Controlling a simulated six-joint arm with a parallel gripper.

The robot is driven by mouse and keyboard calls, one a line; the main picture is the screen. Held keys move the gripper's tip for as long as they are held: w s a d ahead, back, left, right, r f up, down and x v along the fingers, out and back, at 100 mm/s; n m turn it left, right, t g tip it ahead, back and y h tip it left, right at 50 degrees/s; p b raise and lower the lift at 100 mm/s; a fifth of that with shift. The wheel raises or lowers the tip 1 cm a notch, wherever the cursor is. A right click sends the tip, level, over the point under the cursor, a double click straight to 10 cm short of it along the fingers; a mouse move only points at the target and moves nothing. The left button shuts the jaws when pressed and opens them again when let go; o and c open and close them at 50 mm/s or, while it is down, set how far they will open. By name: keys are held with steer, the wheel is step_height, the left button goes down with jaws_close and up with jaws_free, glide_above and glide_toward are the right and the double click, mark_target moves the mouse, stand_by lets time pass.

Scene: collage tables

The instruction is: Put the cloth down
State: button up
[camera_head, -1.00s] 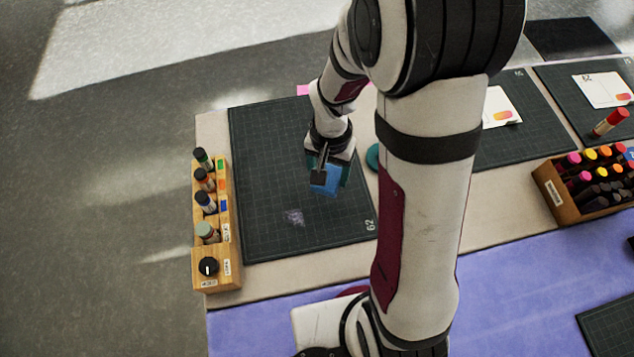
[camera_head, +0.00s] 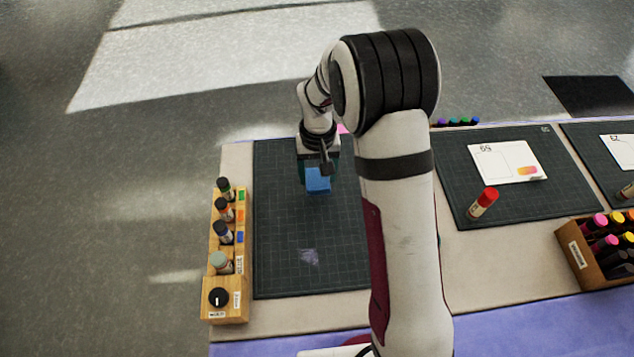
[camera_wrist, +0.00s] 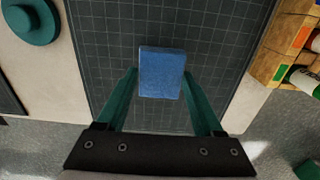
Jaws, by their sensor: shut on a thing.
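The blue cloth (camera_head: 318,181) looks like a small folded block. My gripper (camera_head: 318,168) is shut on it, with the cloth at the fingertips. In the wrist view the cloth (camera_wrist: 162,73) sits between the two teal fingers of my gripper (camera_wrist: 160,85). Both are over the far part of the dark gridded mat (camera_head: 280,220). I cannot tell whether the cloth touches the mat. A pale purple smudge (camera_head: 309,256) is on the nearer part of the mat, apart from the cloth.
A wooden rack (camera_head: 228,305) with several capped bottles stands along the mat's left edge. A teal round object (camera_wrist: 30,18) lies beside the mat. Further right are another mat with a white card (camera_head: 505,163), a red-capped marker (camera_head: 484,202) and a marker box (camera_head: 585,262).

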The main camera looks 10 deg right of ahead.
mark_target(317, 178)
steer(key=shift+a+f, duration=0.1)
steer(key=shift+f, duration=1.9)
steer(key=o, duration=1.5)
steer(key=shift+f, duration=0.15)
steer(key=shift+c, duration=0.2)
step_height(317, 178, up, 12)
steer(key=shift+r, duration=0.1)
steer(key=s+d+r+m+y, duration=0.1)
steer(key=s+r+m, duration=0.1)
steer(key=s+r, duration=0.5)
steer(key=s+d+r+m, duration=0.1)
steer(key=s+r+m, duration=0.1)
steer(key=s, duration=0.9)
steer(key=s+m, duration=0.1)
steer(key=s, duration=0.9)
steer(key=shift+s+f+m+y, duration=0.2)
steer(key=shift+f+m+y, duration=0.1)
steer(key=shift+f+y, duration=0.1)
